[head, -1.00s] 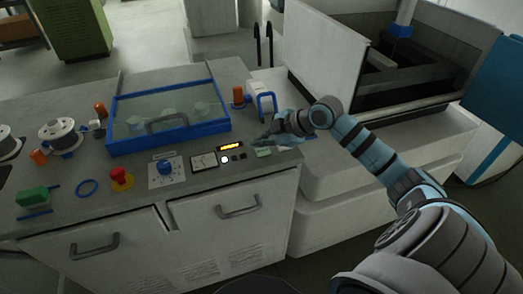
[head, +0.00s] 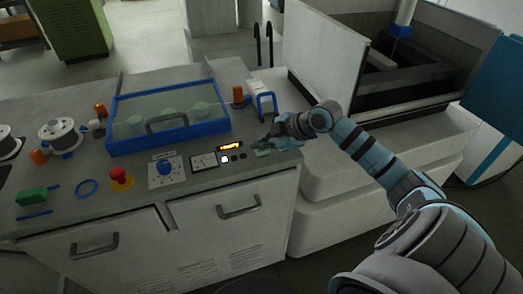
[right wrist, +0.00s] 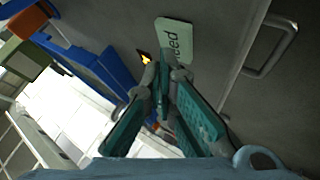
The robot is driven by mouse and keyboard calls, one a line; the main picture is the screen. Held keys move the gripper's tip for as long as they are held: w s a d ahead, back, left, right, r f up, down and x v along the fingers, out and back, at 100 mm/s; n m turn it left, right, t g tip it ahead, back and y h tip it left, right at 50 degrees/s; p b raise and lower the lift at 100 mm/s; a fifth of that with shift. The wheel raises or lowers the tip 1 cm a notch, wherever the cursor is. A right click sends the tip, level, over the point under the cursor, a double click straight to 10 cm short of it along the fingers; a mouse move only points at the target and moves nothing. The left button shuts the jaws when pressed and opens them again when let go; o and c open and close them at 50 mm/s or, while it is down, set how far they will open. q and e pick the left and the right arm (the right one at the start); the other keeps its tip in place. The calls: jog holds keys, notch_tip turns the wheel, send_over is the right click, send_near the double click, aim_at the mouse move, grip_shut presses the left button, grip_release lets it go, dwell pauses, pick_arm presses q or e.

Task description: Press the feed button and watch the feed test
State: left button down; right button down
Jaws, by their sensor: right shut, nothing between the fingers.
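A pale green label reading "feed" (right wrist: 175,40) lies on the grey bench top in the right wrist view, just beyond my fingertips; it also shows in the head view (head: 263,153). My right gripper (head: 259,145) is low over the bench near its front right corner, right of a small lit orange display (head: 229,147). In the right wrist view its teal-padded fingers (right wrist: 164,75) are shut and empty. Small buttons (head: 234,157) sit below the display, one lit white. I cannot tell which is the feed button, or whether the fingertips touch anything. My left gripper is not in view.
An orange post (head: 238,95) and blue handle (head: 266,104) stand behind my gripper.

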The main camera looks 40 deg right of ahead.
aim_at(262, 152)
jog(key=shift+f, duration=0.35)
dwell(0.5)
jog(key=shift+r+p, duration=0.8)
jog(key=shift+r, duration=0.05)
notch_tip(262, 152, up, 5)
jog(key=p, duration=0.5)
jog(key=shift+r, duration=0.1)
dwell(0.4)
